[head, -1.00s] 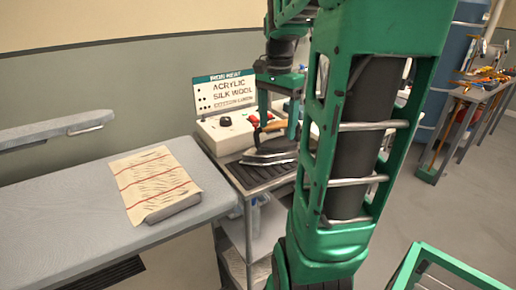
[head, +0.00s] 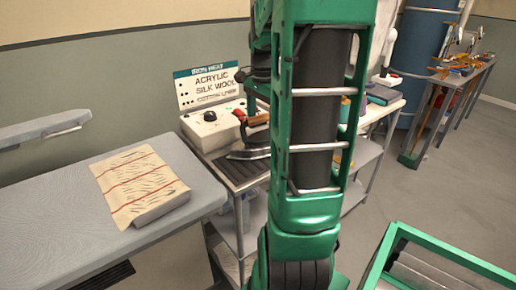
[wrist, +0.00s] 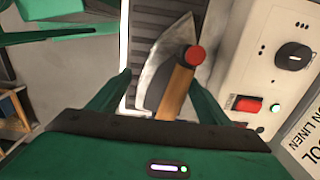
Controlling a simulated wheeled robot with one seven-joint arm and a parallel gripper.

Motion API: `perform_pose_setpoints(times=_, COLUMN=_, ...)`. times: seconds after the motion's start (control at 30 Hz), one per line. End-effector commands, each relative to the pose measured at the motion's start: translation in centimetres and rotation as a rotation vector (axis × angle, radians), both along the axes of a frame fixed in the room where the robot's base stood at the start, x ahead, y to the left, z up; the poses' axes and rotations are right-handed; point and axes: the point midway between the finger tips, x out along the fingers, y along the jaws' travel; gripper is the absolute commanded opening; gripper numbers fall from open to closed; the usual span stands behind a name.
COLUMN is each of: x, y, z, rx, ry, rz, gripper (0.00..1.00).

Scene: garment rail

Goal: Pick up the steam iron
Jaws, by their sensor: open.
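The steam iron has a pointed grey metal body (head: 248,154) and a wooden handle (wrist: 176,90) with a red round knob. It rests on the dark ribbed pad of the trolley, partly hidden behind my arm in the head view. In the wrist view my gripper (wrist: 163,84) is open, with one green finger on each side of the iron. The handle lies between the fingers, nearer the right one, and I see no clear contact. How far the fingers are above the pad I cannot tell. In the head view my arm hides the gripper.
A white control box (head: 212,128) with a dial and red switch stands behind the iron, close to my right finger in the wrist view. An ironing board (head: 60,215) with a striped cloth (head: 138,180) is at left. A cluttered bench (head: 462,75) is at far right.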

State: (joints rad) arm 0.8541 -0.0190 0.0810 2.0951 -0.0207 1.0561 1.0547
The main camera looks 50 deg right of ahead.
Motion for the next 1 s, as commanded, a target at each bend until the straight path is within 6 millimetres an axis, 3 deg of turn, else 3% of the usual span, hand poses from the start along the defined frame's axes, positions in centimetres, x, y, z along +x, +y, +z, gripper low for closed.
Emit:
perform_pose_setpoints(times=0.2, x=0.0, y=0.0, z=-2.4, rx=0.001, ry=0.002, rz=0.000, gripper=0.72)
perform_pose_setpoints(times=0.47, x=-0.2, y=0.1, z=-3.0, rx=0.007, ry=0.008, rz=-0.001, gripper=0.72)
perform_pose_setpoints(times=0.77, x=-0.4, y=0.1, z=-3.0, rx=0.011, ry=0.014, rz=-0.006, gripper=0.00)
perform_pose_setpoints(times=1.0, x=-0.5, y=0.0, z=-2.9, rx=0.008, ry=0.013, rz=-0.010, gripper=0.00)
